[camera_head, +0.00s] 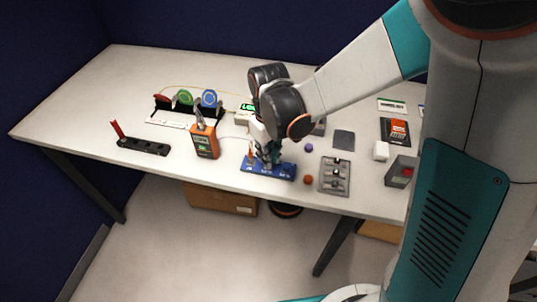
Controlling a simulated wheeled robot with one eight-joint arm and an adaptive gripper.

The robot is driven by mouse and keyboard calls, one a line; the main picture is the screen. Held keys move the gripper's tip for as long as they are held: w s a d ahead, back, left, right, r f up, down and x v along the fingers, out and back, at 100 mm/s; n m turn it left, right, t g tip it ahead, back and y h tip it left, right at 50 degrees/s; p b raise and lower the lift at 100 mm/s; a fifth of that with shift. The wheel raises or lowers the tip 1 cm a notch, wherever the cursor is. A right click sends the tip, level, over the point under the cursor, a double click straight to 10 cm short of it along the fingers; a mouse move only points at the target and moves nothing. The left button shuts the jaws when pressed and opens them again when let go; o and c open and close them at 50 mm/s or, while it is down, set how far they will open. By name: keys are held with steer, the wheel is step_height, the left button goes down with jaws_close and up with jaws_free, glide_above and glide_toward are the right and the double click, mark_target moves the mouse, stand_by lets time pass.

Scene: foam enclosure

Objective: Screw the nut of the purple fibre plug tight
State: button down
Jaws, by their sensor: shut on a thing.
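My gripper (268,161) points down at the blue panel (283,174) near the table's front edge. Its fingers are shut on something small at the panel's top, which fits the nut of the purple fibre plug. The fingers hide the plug and nut, so I cannot see the thread or how far the nut sits on it. A small purple piece (308,148) lies apart on the table, right of my gripper; it looks like a loose cap.
An orange handheld meter (205,142) stands close on the left, with a pale cable towards my gripper. A black rack with green and blue reels (188,108) is behind it. An orange-brown cap (308,180) and a grey plate (334,176) lie to the right. The left tabletop is largely clear.

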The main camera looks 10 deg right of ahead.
steer(key=m, duration=0.4)
steer(key=shift+m, duration=2.3)
steer(key=c, duration=1.5)
jaws_free()
steer(key=shift+r, duration=0.1)
step_height(320, 180, up, 7)
steer(key=shift+r, duration=0.15)
